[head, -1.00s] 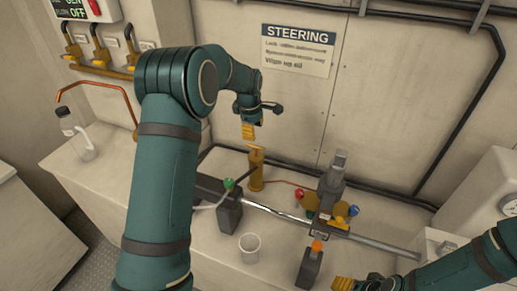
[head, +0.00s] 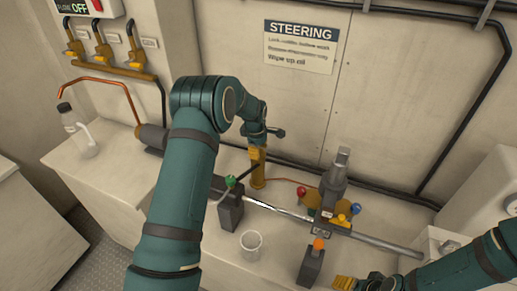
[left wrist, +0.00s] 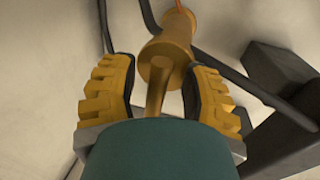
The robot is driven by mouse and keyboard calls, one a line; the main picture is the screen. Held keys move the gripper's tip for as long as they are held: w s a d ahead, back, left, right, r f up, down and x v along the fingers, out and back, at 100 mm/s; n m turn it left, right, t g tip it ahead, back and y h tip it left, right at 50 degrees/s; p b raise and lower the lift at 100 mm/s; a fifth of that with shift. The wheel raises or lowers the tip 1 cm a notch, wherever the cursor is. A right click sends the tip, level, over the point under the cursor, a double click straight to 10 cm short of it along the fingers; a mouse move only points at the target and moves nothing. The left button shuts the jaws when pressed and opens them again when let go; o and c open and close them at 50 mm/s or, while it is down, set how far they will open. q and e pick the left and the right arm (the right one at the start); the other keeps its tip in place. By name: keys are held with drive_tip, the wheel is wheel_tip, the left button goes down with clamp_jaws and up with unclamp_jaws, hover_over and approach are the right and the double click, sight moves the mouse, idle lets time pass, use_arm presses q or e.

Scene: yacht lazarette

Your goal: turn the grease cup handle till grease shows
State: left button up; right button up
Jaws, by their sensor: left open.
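The grease cup (head: 258,178) is an upright brass cylinder on the bench near the back wall; it also shows in the left wrist view (left wrist: 170,50). Its brass handle (left wrist: 157,90) is a bar at the cup's top, standing between my left fingers. My left gripper (head: 257,153) is open over the top of the cup and hides the handle in the head view. In the wrist view its yellow fingers (left wrist: 157,92) stand on either side of the handle, with gaps visible. My right gripper (head: 343,283) is low at the front right; its finger opening is unclear.
A dark block with a green knob (head: 230,182) stands just left of the cup. A clear beaker (head: 251,243), a block with an orange top (head: 312,262) and a long steel rod (head: 370,241) lie in front and right. A bottle (head: 75,130) stands far left.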

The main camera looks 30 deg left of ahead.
use_arm(q)
clamp_jaws()
use_arm(e)
drive_tip(key=shift+f, duration=0.1)
idle(0.4)
